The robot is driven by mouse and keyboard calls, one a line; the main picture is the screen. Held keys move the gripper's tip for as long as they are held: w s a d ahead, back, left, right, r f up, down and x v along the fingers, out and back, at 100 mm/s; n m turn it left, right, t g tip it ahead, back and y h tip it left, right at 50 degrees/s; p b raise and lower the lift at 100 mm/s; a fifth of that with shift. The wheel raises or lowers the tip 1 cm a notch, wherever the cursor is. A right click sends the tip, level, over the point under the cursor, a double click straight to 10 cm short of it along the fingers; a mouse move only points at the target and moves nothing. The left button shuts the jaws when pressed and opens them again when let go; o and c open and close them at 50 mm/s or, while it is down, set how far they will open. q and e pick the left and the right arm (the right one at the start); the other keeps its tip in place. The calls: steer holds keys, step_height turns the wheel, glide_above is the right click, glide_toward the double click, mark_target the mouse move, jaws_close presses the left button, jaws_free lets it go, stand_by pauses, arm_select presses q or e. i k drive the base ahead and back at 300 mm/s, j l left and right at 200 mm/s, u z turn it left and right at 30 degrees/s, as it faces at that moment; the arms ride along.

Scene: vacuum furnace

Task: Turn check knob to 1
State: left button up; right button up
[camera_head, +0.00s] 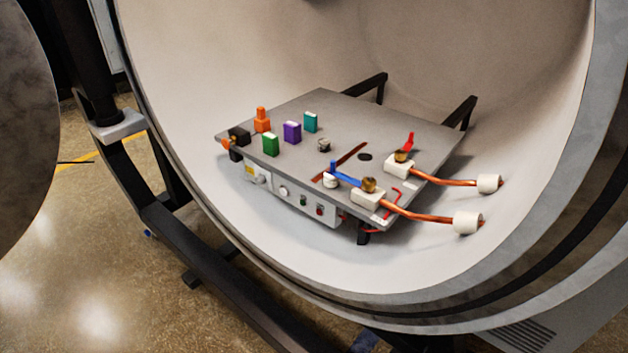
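A grey panel (296,125) rests inside the round furnace chamber. A white control box (318,206) is fixed under its front edge. On the box's front face are a pale knob (283,191) and a larger light knob (257,179) further left. A small green button (303,201) and a red button (320,210) sit to the right of the knobs. I cannot tell which knob is the check knob, and its markings are too small to read. Neither of my grippers is in view.
Green, purple, teal and orange blocks (292,132) stand on the panel. A blue-handled valve (346,176) and a red-handled valve (404,148) join copper pipes at the right. The chamber rim (190,196) curves in front. The floor (90,280) at left is mostly clear.

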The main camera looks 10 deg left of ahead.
mark_target(260, 179)
steer(key=i+j+z, duration=0.2)
steer(key=j+z, duration=0.25)
steer(key=j, duration=0.15)
steer(key=i+j+z, duration=0.1)
steer(key=j+z, duration=0.85)
steer(key=j, duration=0.3)
